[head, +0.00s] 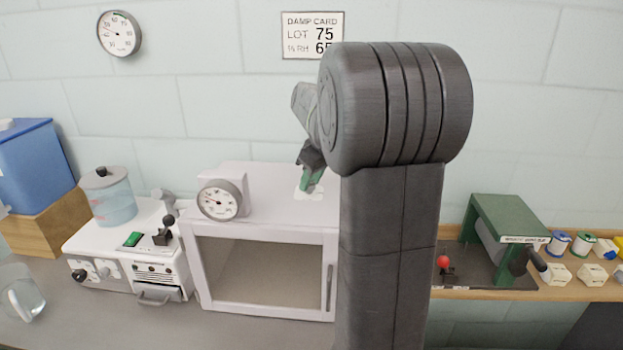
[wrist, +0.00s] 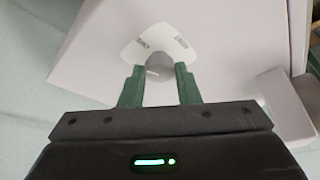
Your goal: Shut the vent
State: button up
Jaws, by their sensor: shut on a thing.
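The vent is a white plate (wrist: 180,40) with a round grey knob (wrist: 160,64) on top of the white cabinet (head: 262,178). Two small dark labels are printed on the plate, too small and turned to read surely. In the head view a pale edge of the plate (head: 303,196) shows below my fingers. My gripper (wrist: 158,74) has its green fingers on either side of the knob, shut on it. In the head view my gripper (head: 311,181) points down at the cabinet top, partly hidden by my arm.
A round gauge (head: 220,200) stands at the cabinet's front left. A green press (head: 510,225) and spools stand right. A damp card (head: 312,22) hangs on the wall, reading 75 and 65.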

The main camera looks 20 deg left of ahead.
jog(key=shift+n, duration=0.3)
jog(key=n+g, duration=0.1)
jog(key=n, duration=0.2)
jog(key=shift+w+p, duration=0.2)
jog(key=shift+p, duration=0.2)
jog(key=n+g, duration=0.1)
jog(key=n, duration=0.2)
jog(key=shift+w+n+g+p, duration=0.15)
jog(key=shift+n+g+p, duration=0.15)
jog(key=shift+g+p, duration=0.1)
jog(key=n+g, duration=0.1)
jog(key=n, duration=0.2)
jog(key=n+g+h+p, duration=0.1)
jog(key=n, duration=0.2)
jog(key=shift+w+a, duration=0.15)
jog(key=shift+n, duration=0.4)
jog(key=o, duration=1)
jog(key=shift+c, duration=0.2)
